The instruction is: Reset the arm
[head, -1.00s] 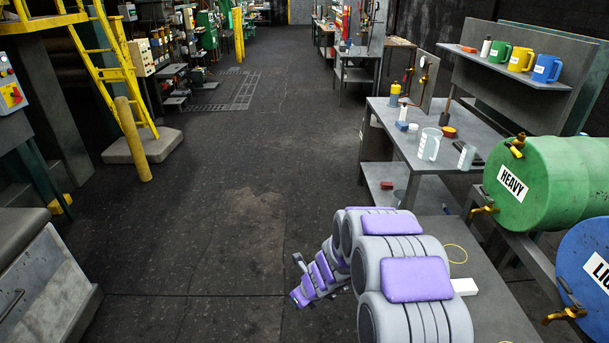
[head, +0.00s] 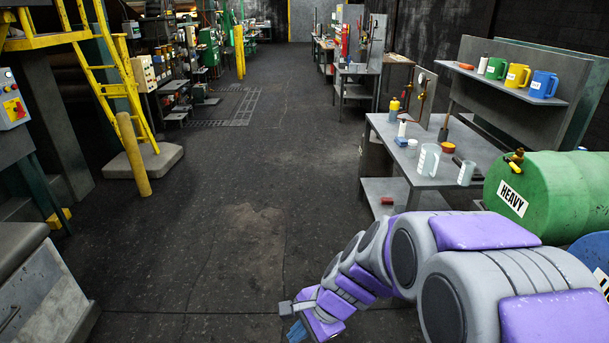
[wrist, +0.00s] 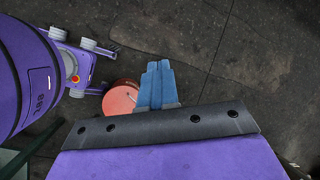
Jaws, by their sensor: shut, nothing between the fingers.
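My gripper (head: 297,331) is at the lower middle of the head view, at the end of my bent purple and grey arm, over the dark floor. In the wrist view its blue fingers (wrist: 155,85) lie together, shut with nothing between them. Beyond the fingers, a round salmon-red object (wrist: 121,98) shows on the left, partly hidden by the gripper. I cannot tell what it is.
On the right stand a grey workbench (head: 440,180) with jugs and bottles, a green drum (head: 560,190) labelled HEAVY, and a partly hidden blue drum. A yellow ladder (head: 105,75) and post (head: 133,160) stand left. The middle aisle floor (head: 230,220) is clear.

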